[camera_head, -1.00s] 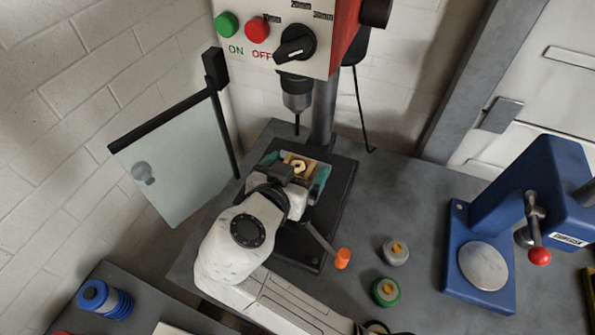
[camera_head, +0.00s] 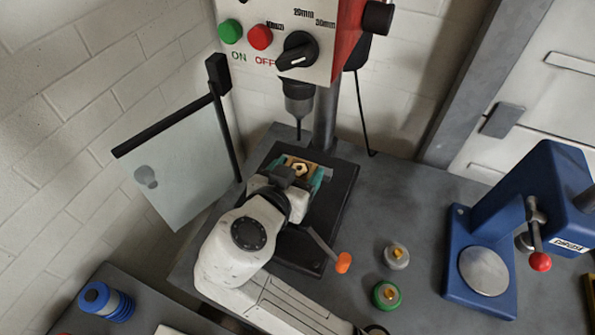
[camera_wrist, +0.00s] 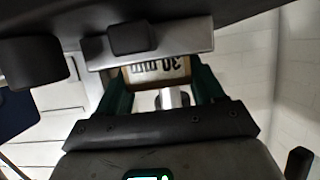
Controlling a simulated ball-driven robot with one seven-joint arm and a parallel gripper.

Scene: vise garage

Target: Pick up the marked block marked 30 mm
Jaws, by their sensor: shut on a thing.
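The tan block (camera_head: 301,165) sits at the vise under the drill bit, with a pale hexagonal piece showing on top of it. In the wrist view the block (camera_wrist: 158,68) shows its "30 mm" marking upside down. My gripper (camera_wrist: 160,85) has its teal fingers on either side of the block and is shut on it. In the head view my gripper (camera_head: 298,174) reaches in over the vise, and my wrist hides part of the block. A grey metal vise jaw (camera_wrist: 180,43) is close beside the block in the wrist view.
The drill chuck and bit (camera_head: 298,105) hang just behind the block. A clear guard (camera_head: 180,165) stands at left. The orange-tipped vise handle (camera_head: 343,262) sticks out at right. Grey (camera_head: 396,256) and green (camera_head: 386,294) round pieces and a blue press (camera_head: 500,240) are further right.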

